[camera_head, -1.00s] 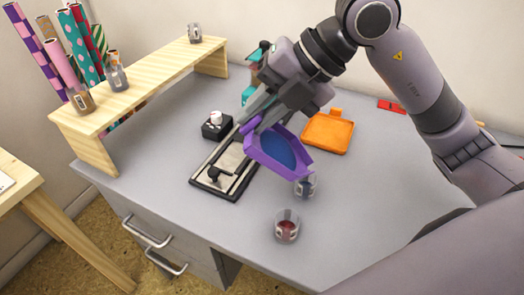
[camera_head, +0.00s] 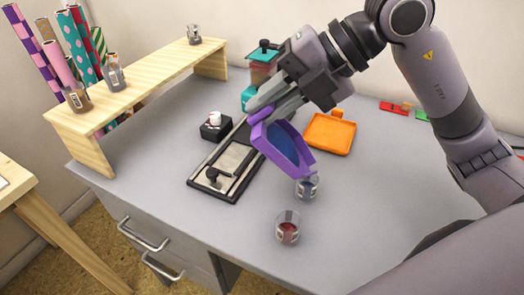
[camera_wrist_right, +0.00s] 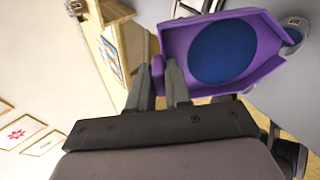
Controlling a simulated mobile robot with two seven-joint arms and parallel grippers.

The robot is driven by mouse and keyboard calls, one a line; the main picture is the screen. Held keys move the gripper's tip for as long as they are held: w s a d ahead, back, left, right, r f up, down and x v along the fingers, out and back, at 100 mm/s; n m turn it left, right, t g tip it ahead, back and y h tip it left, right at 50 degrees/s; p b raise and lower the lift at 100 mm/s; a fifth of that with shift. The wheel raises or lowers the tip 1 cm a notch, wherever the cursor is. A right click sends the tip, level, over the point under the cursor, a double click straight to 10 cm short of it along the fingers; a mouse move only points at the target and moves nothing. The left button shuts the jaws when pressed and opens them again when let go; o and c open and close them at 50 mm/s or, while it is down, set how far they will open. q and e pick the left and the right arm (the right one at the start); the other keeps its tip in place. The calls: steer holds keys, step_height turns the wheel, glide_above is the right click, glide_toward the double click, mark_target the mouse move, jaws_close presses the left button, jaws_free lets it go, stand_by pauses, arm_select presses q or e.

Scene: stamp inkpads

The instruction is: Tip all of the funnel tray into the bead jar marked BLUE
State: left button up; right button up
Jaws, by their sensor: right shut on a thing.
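The purple funnel tray (camera_head: 268,152) is in my right gripper (camera_head: 262,108), which is shut on its handle end. The tray is tilted, its narrow end low and pointing toward a clear jar (camera_head: 307,188) with blue in it, just below. A dark blue layer of beads (camera_head: 284,145) lies in the tray. In the right wrist view, the tray (camera_wrist_right: 178,45) and its round blue patch (camera_wrist_right: 222,50) show beyond the fingers (camera_wrist_right: 165,88). A jar (camera_wrist_right: 293,36) is beside the tray's narrow end there. The jar's marking is too small to read. My left gripper is out of view.
A clear jar with red contents (camera_head: 287,230) stands nearer the front edge. An orange tray (camera_head: 330,134) lies behind the purple one. A black-framed board (camera_head: 213,178) and a small black box (camera_head: 215,127) are left. A wooden shelf (camera_head: 145,86) holds more jars.

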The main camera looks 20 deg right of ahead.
steer(key=shift+d, duration=0.1)
steer(key=shift+s+d+y+b, duration=0.25)
steer(key=shift+d+y+b, duration=0.05)
steer(key=shift+b, duration=0.4)
steer(key=shift+r+t, duration=0.25)
steer(key=shift+t, duration=0.05)
steer(key=shift+d, duration=0.1)
